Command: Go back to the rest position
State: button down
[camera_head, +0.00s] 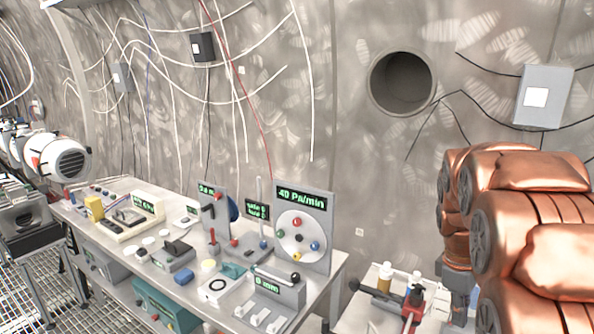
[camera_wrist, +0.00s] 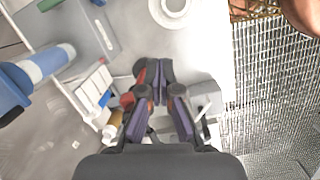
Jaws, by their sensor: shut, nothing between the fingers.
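My copper-coloured arm (camera_head: 540,220) fills the right side of the head view, folded beside a small white-topped table (camera_head: 368,315). In the wrist view my gripper (camera_wrist: 153,72) points down over a pale tabletop (camera_wrist: 205,60), its dark fingers together and empty. In the head view the fingertips cannot be made out below the grey wrist. A red item (camera_head: 412,306) is close to the wrist in that view. Red also shows beside the fingers in the wrist view, but its contact with them cannot be told.
Small bottles (camera_head: 385,276) stand on the small table. A long bench (camera_head: 130,240) with several instruments and a panel reading 40 Pa/min (camera_head: 303,228) runs to the left. The tunnel wall has a round opening (camera_head: 402,83). Metal grating (camera_wrist: 275,100) lies right of the tabletop.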

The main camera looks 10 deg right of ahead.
jog(key=s+a+f+m, duration=0.2)
jog(key=s+a+m, duration=0.1)
jog(key=s+a, duration=0.7)
jog(key=s+a+f+m+y, duration=0.1)
jog(key=s+a+f+m, duration=0.1)
jog(key=s+a, duration=0.8)
jog(key=shift+s+a+f+m, duration=0.15)
jog(key=shift+s+a+m, duration=0.2)
jog(key=shift+m, duration=0.45)
